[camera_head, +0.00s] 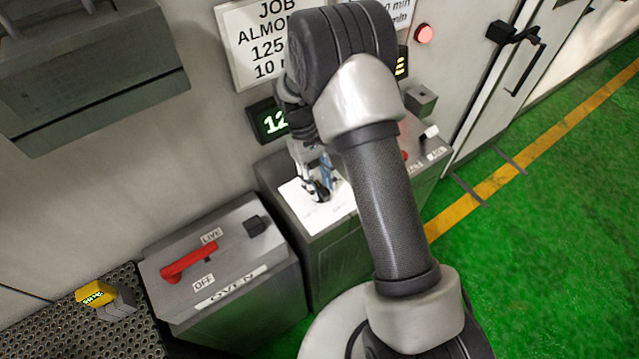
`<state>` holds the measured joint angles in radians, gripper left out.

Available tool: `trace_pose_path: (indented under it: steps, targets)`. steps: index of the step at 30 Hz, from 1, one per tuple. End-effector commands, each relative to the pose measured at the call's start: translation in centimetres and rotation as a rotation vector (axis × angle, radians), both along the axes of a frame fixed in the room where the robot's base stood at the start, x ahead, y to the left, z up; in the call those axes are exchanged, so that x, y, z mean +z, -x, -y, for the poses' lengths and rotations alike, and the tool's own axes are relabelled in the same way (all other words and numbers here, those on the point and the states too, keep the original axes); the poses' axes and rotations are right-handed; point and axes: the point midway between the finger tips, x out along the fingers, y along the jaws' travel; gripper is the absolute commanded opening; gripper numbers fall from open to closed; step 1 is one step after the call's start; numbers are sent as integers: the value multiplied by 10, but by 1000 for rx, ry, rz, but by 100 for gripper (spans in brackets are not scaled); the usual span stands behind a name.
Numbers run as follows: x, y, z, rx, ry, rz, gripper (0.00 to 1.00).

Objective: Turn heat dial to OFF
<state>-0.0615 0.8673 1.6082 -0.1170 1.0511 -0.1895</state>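My gripper (318,188) is small in view, pointing down at a white plate (300,212) on top of a grey console. A dark part and a blue part show at its fingertips, and I cannot tell whether they belong to the gripper or to a dial. The heat dial is not clearly visible; the gripper and my arm cover much of the plate. Whether the fingers are open or shut is too small to tell. A green-digit display (271,120) above the console begins with "12"; my arm hides the rest.
A grey box (240,285) labelled OVEN, with a red lever (188,262) and LIVE and OFF labels, stands left of the console. A yellow device (96,293) sits on a perforated surface. A red lamp (424,33) is on the wall. Green floor is clear at right.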

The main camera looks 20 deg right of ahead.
Motion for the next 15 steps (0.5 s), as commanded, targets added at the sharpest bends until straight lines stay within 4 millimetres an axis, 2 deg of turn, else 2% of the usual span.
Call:
trace_pose_path:
  steps: [15]
  targets:
    - [89, -36, -12, 1, 0, 2, 35]
